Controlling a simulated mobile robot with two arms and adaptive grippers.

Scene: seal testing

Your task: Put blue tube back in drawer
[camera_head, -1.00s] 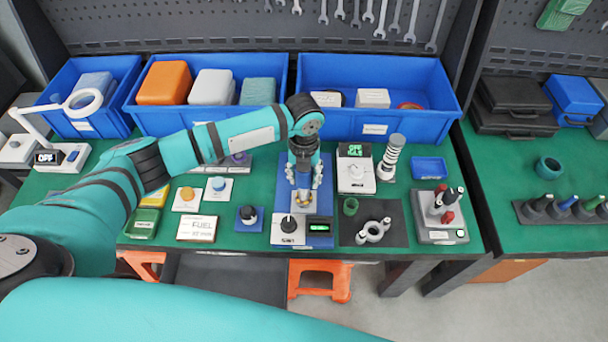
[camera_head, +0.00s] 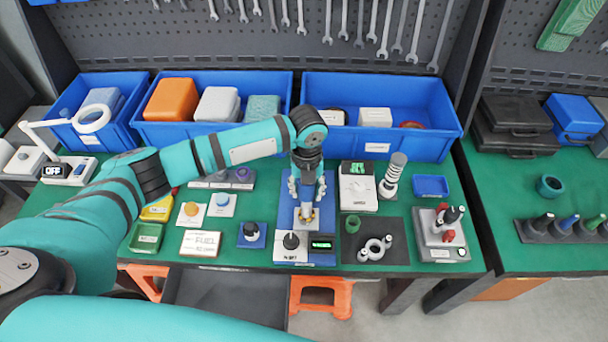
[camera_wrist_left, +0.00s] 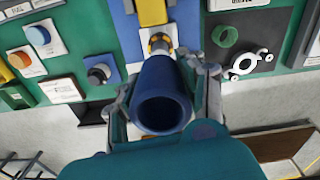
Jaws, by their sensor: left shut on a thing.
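The blue tube (camera_wrist_left: 163,95) is between the fingers of my left gripper, its open round end facing the camera in the left wrist view. My left gripper (camera_head: 307,190) is shut on it above the blue-based test stand (camera_head: 320,228) on the green bench. In the head view the tube is mostly hidden by the gripper. In the left wrist view the fingers (camera_wrist_left: 165,100) lie on both sides of the tube. A dark, flat, open drawer (camera_head: 225,297) shows below the bench's front edge. My right gripper is not in view.
Blue bins (camera_head: 390,152) line the back of the bench. A white scale (camera_head: 358,190), a dark mat with a metal ring (camera_head: 375,248) and a post stand (camera_head: 440,240) are to the right. Buttons and small trays crowd the left. Orange legs (camera_head: 320,295) stand beside the drawer.

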